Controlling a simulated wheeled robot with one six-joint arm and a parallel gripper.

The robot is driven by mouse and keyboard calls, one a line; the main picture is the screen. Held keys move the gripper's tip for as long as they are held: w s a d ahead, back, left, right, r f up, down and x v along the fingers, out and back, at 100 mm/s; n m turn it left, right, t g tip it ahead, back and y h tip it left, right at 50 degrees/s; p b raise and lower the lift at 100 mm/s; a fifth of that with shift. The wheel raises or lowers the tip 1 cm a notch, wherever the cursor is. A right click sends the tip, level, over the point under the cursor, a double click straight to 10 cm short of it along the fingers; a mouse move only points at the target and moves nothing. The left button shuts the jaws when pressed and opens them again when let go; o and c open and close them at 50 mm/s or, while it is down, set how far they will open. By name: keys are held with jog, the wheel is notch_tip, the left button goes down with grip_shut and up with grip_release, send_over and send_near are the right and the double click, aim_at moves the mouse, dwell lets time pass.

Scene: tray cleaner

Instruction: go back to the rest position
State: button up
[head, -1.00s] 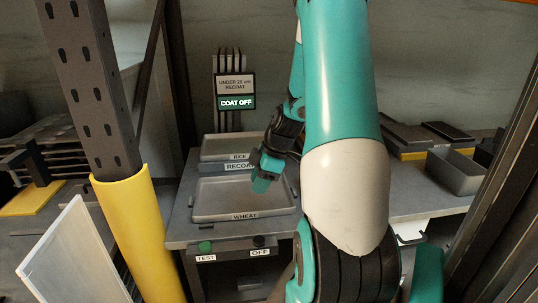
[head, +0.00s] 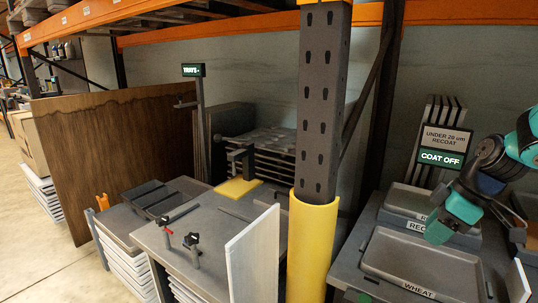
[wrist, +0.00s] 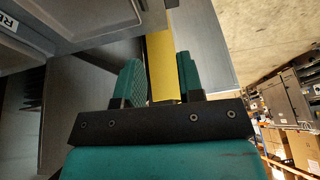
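My gripper (head: 450,222) is at the right of the head view, in front of the coating bench with the trays. In the wrist view its two teal fingers (wrist: 158,80) stand apart with nothing held between them. The yellow strip seen through the gap is background. The arm is bent, and part of it is cut off by the right edge of the head view.
The wheat tray (head: 425,262) is below my gripper, with the rice tray (head: 410,200) behind it. A lit "COAT OFF" sign (head: 442,159) stands at the back. A yellow-guarded post (head: 312,245) and a white panel (head: 254,258) are left of the bench.

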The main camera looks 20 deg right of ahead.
jog(key=a+r, duration=0.3)
jog(key=a, duration=1)
jog(key=s+a+r+g, duration=0.3)
jog(key=s+a, duration=1)
jog(key=a, duration=0.4)
notch_tip(320, 180, up, 21)
jog(key=m+p, duration=0.1)
jog(key=p, duration=2)
jog(key=shift+w+r+y, duration=0.15)
jog(key=shift+w+y, duration=0.25)
jog(key=shift+w, duration=0.05)
jog(key=shift+a, duration=0.1)
